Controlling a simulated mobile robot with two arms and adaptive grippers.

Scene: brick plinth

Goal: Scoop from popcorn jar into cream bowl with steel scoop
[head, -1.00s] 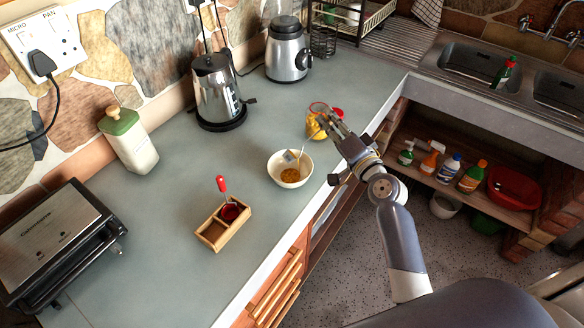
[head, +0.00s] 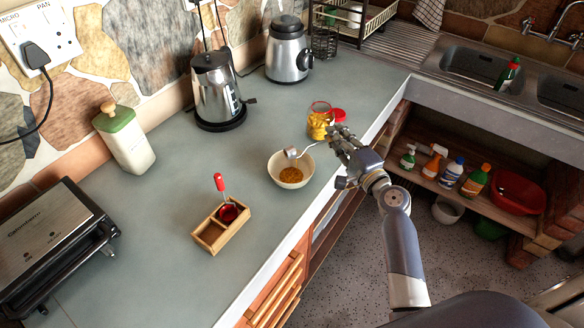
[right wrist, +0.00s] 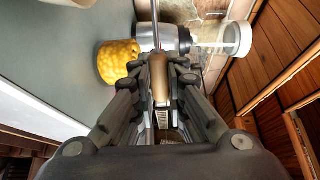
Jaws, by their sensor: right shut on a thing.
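The popcorn jar (head: 319,124) stands on the counter, clear with yellow kernels inside; its kernels also show in the right wrist view (right wrist: 118,62). The cream bowl (head: 276,171) sits in front of it, with golden-brown contents in its bottom. My right gripper (head: 340,139) is shut on the handle of the steel scoop (head: 291,153). The wooden handle shows between the fingers in the right wrist view (right wrist: 159,78). The scoop's head is above the bowl's far rim; whether anything is in it I cannot tell. My left gripper is not in view.
A red lid (head: 339,115) lies beside the jar. A wooden two-part box (head: 210,236) with a red-handled tool stands nearer. A kettle (head: 216,90) and a blender (head: 287,52) stand behind. The counter between box and kettle is clear.

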